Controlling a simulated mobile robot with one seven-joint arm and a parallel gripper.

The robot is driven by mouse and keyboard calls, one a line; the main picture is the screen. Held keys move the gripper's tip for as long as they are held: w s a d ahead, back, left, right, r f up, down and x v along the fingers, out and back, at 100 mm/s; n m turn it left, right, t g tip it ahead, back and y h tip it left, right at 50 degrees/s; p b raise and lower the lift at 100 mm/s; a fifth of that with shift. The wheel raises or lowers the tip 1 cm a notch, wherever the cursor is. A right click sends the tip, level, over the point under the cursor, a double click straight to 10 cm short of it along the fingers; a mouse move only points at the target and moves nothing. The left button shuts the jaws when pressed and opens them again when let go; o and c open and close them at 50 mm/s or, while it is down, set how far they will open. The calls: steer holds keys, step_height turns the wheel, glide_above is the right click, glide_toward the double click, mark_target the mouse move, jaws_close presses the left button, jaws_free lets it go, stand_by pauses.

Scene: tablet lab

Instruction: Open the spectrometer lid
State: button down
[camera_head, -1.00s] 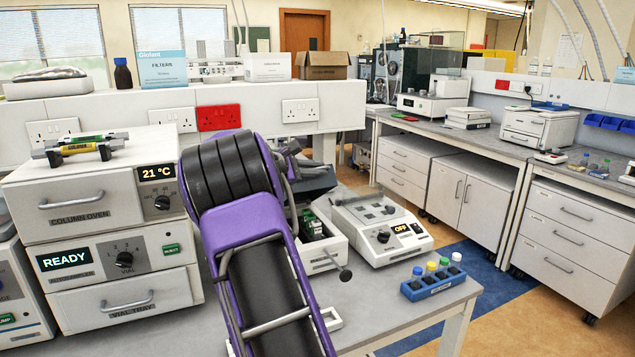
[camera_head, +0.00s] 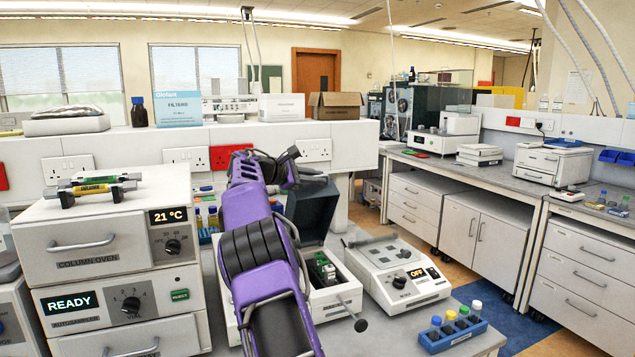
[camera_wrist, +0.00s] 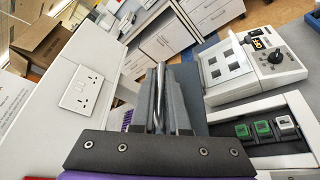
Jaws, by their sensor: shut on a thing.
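The spectrometer is a white box (camera_head: 338,297) on the bench, partly hidden behind my arm in the head view. Its dark grey lid (camera_head: 316,208) stands raised at the back of the box, steeply tilted. Inside the open box is a green-topped cuvette (camera_head: 324,268); the wrist view shows several cuvettes (camera_wrist: 263,130) in the box's compartment. My gripper (camera_head: 312,175) is at the lid's upper edge. In the wrist view my gripper (camera_wrist: 162,75) is shut around a shiny metal bar, the lid's handle, with the dark lid (camera_wrist: 203,100) behind the fingers.
A white heater block (camera_head: 402,275) showing OFF stands right of the spectrometer. A blue vial rack (camera_head: 452,334) sits near the bench's right edge. The column oven and autosampler stack (camera_head: 110,235) stands left. A partition with sockets (camera_head: 318,150) rises behind.

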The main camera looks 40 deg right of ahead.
steer(key=shift+w+d+r, duration=0.1)
steer(key=shift+w, duration=0.15)
stand_by(0.3)
steer(key=c, duration=1.2)
jaws_free()
steer(key=v, duration=1.7)
steer(key=shift+a+b, duration=0.2)
steer(key=shift+b, duration=0.2)
steer(key=shift+r, duration=0.15)
